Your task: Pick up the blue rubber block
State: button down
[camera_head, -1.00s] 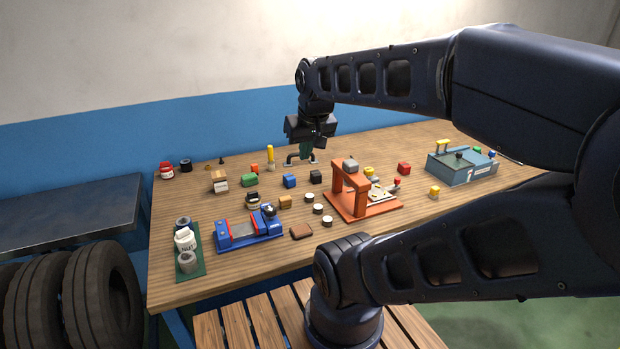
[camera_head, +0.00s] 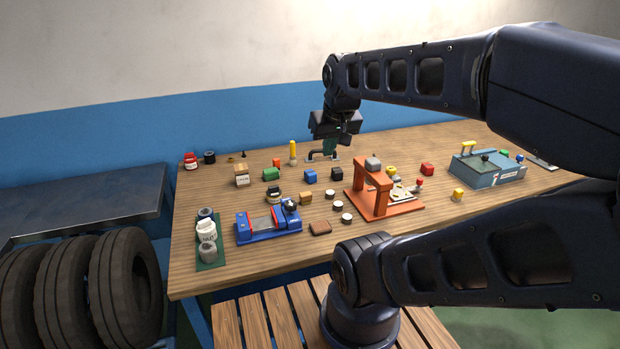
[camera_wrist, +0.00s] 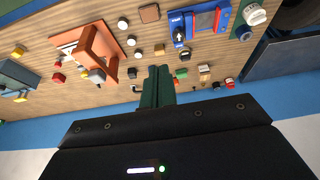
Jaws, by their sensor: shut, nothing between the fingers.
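The blue rubber block (camera_head: 310,176) sits on the wooden table in the head view, between a green block (camera_head: 271,174) and a black block (camera_head: 337,173). My gripper (camera_head: 330,146) is above the back part of the table, behind and a little right of the blue block in the picture, apart from it. In the wrist view the green fingers of my gripper (camera_wrist: 158,72) are together with nothing held. I cannot make out the blue block there; the fingers cover part of the table.
An orange press-like stand (camera_head: 374,190) stands right of the block. A blue vise (camera_head: 268,223) is at the front left, and a grey-blue toolbox (camera_head: 486,168) at the right. Several small blocks and cans lie around. A yellow upright object (camera_head: 293,152) stands near the back edge.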

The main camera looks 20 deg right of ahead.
dwell(0.3)
jog(key=c, duration=0.6)
grip_release()
jog(key=shift+o, duration=0.2)
jog(key=m+g+h, duration=0.4)
jog(key=m+h, duration=0.1)
jog(key=m, duration=1.2)
send_over(311, 172)
jog(key=a, duration=0.4)
notch_tip(311, 172, down, 25)
jog(key=shift+x, duration=5.35)
